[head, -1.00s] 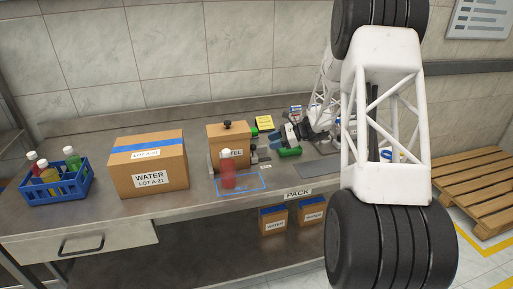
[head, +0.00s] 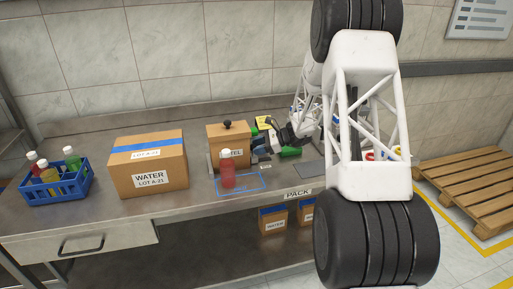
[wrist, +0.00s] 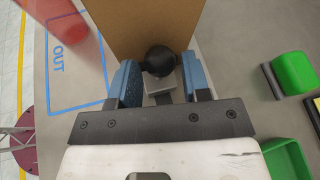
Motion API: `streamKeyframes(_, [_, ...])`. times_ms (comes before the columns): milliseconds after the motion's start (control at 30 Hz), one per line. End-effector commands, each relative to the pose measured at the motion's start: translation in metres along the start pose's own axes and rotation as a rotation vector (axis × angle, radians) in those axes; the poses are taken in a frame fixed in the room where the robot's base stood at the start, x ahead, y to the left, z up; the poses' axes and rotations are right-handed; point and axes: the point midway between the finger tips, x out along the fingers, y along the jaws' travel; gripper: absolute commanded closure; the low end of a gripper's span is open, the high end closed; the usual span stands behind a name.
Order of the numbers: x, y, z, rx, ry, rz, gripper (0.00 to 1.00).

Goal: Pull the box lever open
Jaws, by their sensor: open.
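The brown cardboard-coloured box (head: 214,134) stands mid-bench with a dark knob (head: 227,124) on top; in the wrist view its brown panel (wrist: 128,28) fills the top centre. A black ball knob (wrist: 158,60), apparently the lever's end, shows in front of that panel, above a small grey metal block (wrist: 160,88). My gripper (wrist: 158,80) is open, with its blue fingers on either side of the ball and block; I cannot tell whether they touch. In the head view my gripper (head: 262,146) is at the box's right side, and the lever is not clear there.
A red bottle (head: 228,170) stands just in front of the box by the blue OUT outline (head: 262,189). A large WATER carton (head: 148,176) and blue bottle crate (head: 50,187) are at left.

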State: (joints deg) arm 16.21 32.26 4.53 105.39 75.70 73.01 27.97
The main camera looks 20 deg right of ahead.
Motion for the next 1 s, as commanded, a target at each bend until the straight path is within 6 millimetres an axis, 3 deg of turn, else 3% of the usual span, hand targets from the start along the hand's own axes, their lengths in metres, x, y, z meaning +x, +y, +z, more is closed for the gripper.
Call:
streamKeyframes(433, [0.008,0.000,0.001,0.000,0.000,0.000,0.57])
streamKeyframes(700, [0.007,0.000,0.000,0.000,0.000,0.000,0.98])
streamKeyframes(1000, [-0.003,-0.003,-0.005,0.000,0.001,-0.002,1.00])
